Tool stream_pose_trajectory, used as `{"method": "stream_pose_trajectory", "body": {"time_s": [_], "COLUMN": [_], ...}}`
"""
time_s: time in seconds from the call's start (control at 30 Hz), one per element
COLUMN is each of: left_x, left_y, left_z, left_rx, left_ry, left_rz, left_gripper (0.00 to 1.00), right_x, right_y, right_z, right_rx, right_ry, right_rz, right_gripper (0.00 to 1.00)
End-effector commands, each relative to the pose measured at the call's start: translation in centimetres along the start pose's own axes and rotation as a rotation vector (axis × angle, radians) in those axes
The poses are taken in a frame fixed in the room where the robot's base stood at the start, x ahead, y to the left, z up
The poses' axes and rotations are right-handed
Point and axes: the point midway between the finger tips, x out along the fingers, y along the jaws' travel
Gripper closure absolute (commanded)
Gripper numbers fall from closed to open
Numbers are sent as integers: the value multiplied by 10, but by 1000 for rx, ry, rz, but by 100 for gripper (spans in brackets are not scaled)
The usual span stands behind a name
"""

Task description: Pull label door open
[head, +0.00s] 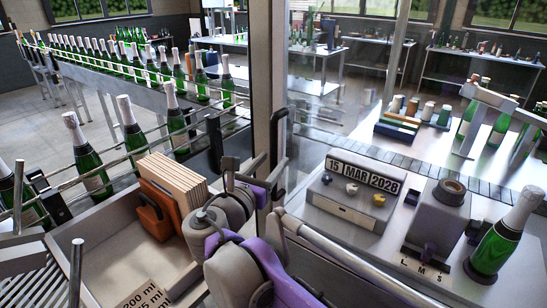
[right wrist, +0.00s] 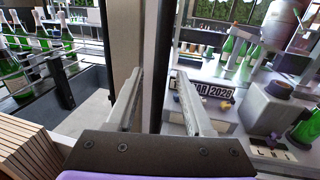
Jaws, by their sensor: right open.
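A clear door panel (head: 335,60) in a beige frame (head: 262,60) stands upright in the middle of the head view; I cannot tell for certain that it is the label door. A black upright handle (head: 278,130) is at the frame's lower part. My right gripper (head: 255,172), on a purple and grey arm, is open beside the handle in the head view. In the right wrist view its two fingers (right wrist: 160,95) are apart, with a dark upright bar (right wrist: 163,60) and the beige frame (right wrist: 125,40) between and beyond them. Contact cannot be told. My left gripper is out of view.
Right of the frame are a date block (head: 362,177) reading 15 MAR 2028, a grey L M S device (head: 437,215) and a green bottle (head: 502,240). Left are a tray (head: 110,262), an orange holder with boards (head: 160,215) and a bottle conveyor (head: 95,75).

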Motion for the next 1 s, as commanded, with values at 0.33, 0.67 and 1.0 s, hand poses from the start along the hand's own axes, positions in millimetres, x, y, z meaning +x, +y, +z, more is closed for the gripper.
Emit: {"method": "stream_pose_trajectory", "body": {"time_s": [0.33,0.67,1.0], "left_x": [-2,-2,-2], "left_y": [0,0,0], "left_z": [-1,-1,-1], "left_rx": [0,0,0], "left_ry": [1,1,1], "left_rz": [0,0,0], "left_gripper": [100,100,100], "right_x": [20,20,20], "right_y": [0,0,0], "right_z": [0,0,0], "right_rx": [0,0,1], "right_ry": [0,1,1], "right_rz": [1,1,1], "right_gripper": [48,78,100]}}
